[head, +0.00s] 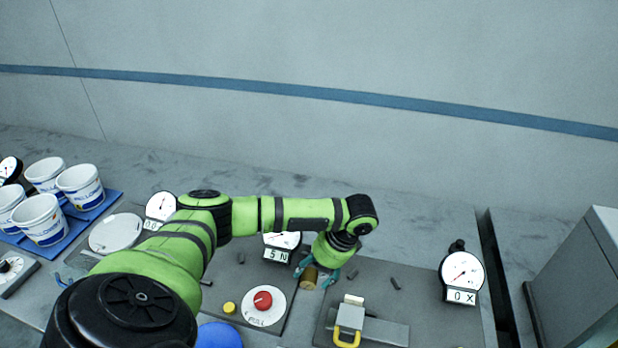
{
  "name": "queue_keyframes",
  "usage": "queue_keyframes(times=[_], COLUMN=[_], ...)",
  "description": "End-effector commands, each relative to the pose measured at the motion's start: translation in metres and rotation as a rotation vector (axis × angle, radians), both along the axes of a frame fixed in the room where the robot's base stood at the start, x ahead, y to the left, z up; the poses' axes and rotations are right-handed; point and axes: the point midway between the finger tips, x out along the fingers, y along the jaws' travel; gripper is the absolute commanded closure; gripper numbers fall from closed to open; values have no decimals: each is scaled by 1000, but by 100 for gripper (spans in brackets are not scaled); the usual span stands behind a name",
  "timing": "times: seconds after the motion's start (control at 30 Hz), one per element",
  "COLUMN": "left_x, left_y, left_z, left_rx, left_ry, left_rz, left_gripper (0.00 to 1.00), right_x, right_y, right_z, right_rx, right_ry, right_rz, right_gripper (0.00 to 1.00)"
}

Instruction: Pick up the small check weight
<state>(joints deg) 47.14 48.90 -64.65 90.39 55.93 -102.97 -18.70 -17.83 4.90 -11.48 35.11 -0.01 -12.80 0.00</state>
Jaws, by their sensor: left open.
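A small brass-coloured cylinder (309,278), which looks like the check weight, stands on the grey bench plate. My left gripper (316,275) points down over it with its teal fingers open. One finger is on each side of the cylinder; I cannot tell whether they touch it. The gripper body hides part of the cylinder's top. A smaller yellow cylinder (229,308) lies farther left, beside a round white plate with a red button (263,300). My right gripper is not in view.
A dial marked 5 N (281,243) stands just left of my gripper; another dial (461,272) stands at right. A clamp with a yellow handle (348,321) is in front. White tubs (43,222) stand on a blue mat at left. A grey box (587,285) is far right.

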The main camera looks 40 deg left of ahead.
Motion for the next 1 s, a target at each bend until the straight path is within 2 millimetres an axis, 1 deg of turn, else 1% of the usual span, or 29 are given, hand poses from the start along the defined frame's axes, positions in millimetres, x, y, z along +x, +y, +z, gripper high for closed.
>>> queue_keyframes(times=[0.03, 0.1, 0.2, 0.43, 0.47, 0.5, 0.57, 0.6, 0.63, 0.7, 0.73, 0.77, 1.0], left_x=[-1, -3, -4, -5, -5, -5, -5, -5, -5, -5, -5, -5, -5], left_y=[3, 6, 8, 9, 9, 9, 9, 9, 9, 9, 9, 9, 9], left_z=[-3, -14, -22, -25, -25, -25, -25, -25, -25, -25, -25, -25, -25], left_rx=[2, 0, 1, 0, 0, 0, 0, 0, 1, 1, 2, 2, 1], left_ry=[3, 3, 1, 0, 0, 0, 0, 0, 0, 0, -1, -1, 0], left_rz=[3, 1, 0, -1, -1, -1, -1, -1, 0, 0, -1, -1, 0], left_gripper=[31, 31, 31, 31, 35, 51, 75, 91, 100, 100, 40, 31, 31], right_x=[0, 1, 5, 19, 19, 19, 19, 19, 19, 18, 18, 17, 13], right_y=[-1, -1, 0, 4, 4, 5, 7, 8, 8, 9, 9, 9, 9], right_z=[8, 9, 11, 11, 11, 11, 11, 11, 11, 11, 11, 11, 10], right_rx=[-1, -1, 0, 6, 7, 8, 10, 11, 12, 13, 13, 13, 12], right_ry=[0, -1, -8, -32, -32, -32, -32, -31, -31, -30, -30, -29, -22], right_rz=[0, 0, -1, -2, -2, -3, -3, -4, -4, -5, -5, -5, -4], right_gripper=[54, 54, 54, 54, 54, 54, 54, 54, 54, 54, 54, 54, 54])
